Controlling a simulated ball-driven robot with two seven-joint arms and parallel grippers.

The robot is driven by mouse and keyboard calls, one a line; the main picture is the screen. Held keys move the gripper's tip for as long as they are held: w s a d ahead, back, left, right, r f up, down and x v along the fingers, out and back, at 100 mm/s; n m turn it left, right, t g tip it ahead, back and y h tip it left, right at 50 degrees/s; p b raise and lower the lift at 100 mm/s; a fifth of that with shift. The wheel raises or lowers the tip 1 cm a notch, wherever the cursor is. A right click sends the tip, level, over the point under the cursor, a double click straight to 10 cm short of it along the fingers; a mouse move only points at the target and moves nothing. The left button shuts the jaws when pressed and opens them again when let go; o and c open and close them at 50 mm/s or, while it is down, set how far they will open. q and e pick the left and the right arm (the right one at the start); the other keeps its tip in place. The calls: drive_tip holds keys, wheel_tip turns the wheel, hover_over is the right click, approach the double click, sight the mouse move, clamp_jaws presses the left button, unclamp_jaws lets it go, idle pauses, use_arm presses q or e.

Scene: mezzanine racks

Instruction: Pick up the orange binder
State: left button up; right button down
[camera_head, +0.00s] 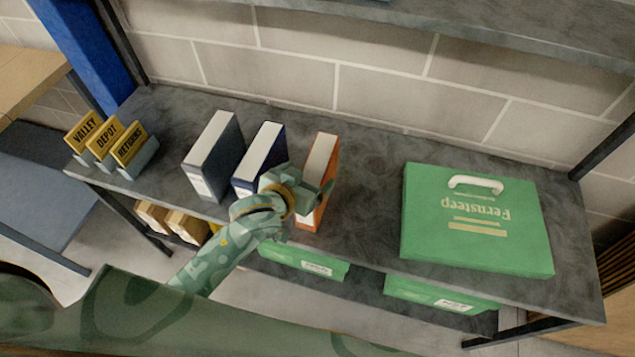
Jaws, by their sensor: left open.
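The orange binder (322,157) stands upright on the dark grey shelf (365,190), the rightmost of three binders, its white page edges facing up. My left gripper (318,190) is at the front of the orange binder, with its fingers around or beside the binder's lower front part. It is open; whether the fingers touch the binder I cannot tell. The gripper hides part of the binder's front. My right gripper does not show.
A dark blue binder (262,152) and a grey binder (215,150) stand left of it. A card holder (140,162) with yellow labelled cards is farther left. A green case (475,225) lies on the right. Bare shelf separates it from the orange binder. Green boxes (305,262) sit below.

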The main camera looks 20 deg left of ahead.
sight(315, 167)
use_arm(q)
drive_tip(key=x, duration=0.1)
drive_tip(key=b+x, duration=0.1)
drive_tip(key=x, duration=0.3)
drive_tip(key=shift+w+a+r, duration=0.1)
drive_tip(key=shift+w+a, duration=0.15)
drive_tip(key=shift+w, duration=0.05)
drive_tip(key=shift+r, duration=0.1)
drive_tip(key=shift+s, duration=0.1)
drive_tip(key=c, duration=1.9)
